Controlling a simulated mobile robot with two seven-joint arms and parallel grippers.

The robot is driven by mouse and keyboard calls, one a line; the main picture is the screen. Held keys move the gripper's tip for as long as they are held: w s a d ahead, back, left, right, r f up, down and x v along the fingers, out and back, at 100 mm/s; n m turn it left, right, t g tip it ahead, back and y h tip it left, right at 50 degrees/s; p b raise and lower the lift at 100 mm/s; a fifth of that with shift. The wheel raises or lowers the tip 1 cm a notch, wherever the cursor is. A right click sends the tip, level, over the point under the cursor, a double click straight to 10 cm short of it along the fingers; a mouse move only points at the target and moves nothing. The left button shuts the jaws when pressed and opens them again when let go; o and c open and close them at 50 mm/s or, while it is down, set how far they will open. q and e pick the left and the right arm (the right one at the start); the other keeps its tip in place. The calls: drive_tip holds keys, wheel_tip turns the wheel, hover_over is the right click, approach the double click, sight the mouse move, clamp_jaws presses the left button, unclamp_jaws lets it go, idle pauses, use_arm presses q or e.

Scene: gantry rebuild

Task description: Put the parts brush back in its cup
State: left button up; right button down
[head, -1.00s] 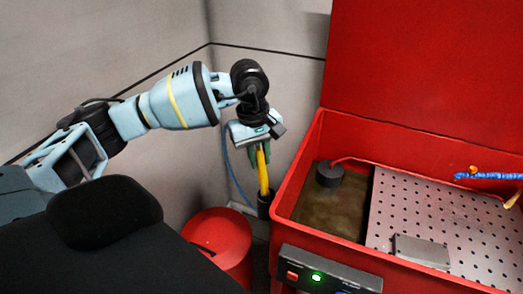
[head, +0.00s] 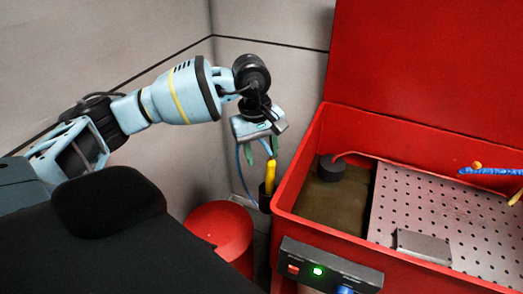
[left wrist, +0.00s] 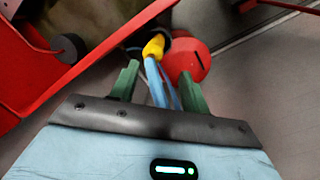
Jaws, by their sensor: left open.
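The parts brush (head: 270,173) shows as a yellow handle standing nearly upright in its black cup (head: 265,200), on the left side of the red washer. Its lower end is hidden inside the cup. In the left wrist view the yellow handle (left wrist: 153,46) lies beyond the fingertips, with part of the dark cup (left wrist: 181,33) behind it. My left gripper (head: 262,153) is open just above the handle's top, its green fingers apart and empty. The fingers also show spread in the left wrist view (left wrist: 159,72). My right gripper is out of view.
The red washer (head: 285,190) has a basin, a perforated shelf (head: 430,215) with a grey block (head: 424,246), and a front switch box (head: 330,268). A red bin (head: 220,228) stands below left of the cup. A blue hose (head: 240,175) hangs near the wall.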

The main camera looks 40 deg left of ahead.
use_arm(q)
wheel_tip(320, 180, up, 8)
drive_tip(key=shift+a, duration=0.45)
drive_tip(key=shift+s+f, duration=0.15)
idle(0.6)
